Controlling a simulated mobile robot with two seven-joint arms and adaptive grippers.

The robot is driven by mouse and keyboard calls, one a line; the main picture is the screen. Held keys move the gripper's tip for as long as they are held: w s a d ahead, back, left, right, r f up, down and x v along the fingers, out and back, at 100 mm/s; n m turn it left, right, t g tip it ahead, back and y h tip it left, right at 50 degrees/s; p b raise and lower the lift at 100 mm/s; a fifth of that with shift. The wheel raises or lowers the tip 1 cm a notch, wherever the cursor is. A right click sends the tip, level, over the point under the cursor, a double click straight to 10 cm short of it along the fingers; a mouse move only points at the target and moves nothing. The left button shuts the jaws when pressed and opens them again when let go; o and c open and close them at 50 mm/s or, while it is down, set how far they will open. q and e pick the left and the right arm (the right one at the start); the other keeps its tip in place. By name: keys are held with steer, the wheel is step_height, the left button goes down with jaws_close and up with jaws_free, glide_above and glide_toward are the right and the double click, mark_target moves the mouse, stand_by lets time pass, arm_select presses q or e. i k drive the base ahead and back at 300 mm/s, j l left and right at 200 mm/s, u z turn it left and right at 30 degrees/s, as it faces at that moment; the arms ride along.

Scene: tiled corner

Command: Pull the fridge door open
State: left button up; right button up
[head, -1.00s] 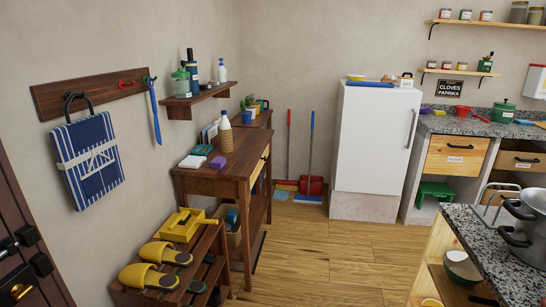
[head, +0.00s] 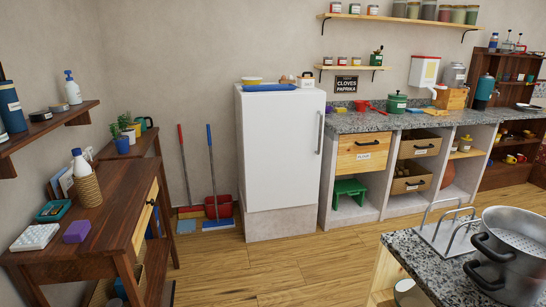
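The white fridge (head: 280,148) stands against the back wall on a pale plinth, near the middle of the head view. Its front door looks shut. A dark vertical handle (head: 320,132) is on the right side of the door. A blue tray, a yellow dish and a few small items sit on top of the fridge. Neither of my grippers shows in the head view.
A wooden side table (head: 110,225) stands at the left. A granite-topped island (head: 425,265) with a metal pot (head: 512,262) is at the front right. A counter (head: 365,122) adjoins the fridge's right. Wooden floor (head: 245,262) is clear before the fridge.

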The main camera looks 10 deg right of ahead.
mark_target(282, 133)
steer(key=i+l+z, duration=0.1)
steer(key=i, duration=1.35)
steer(key=i+z, duration=0.15)
steer(key=i, duration=0.3)
steer(key=i+j+z, duration=0.15)
steer(key=i, duration=0.3)
steer(key=i+j+z, duration=0.2)
steer(key=i, duration=0.2)
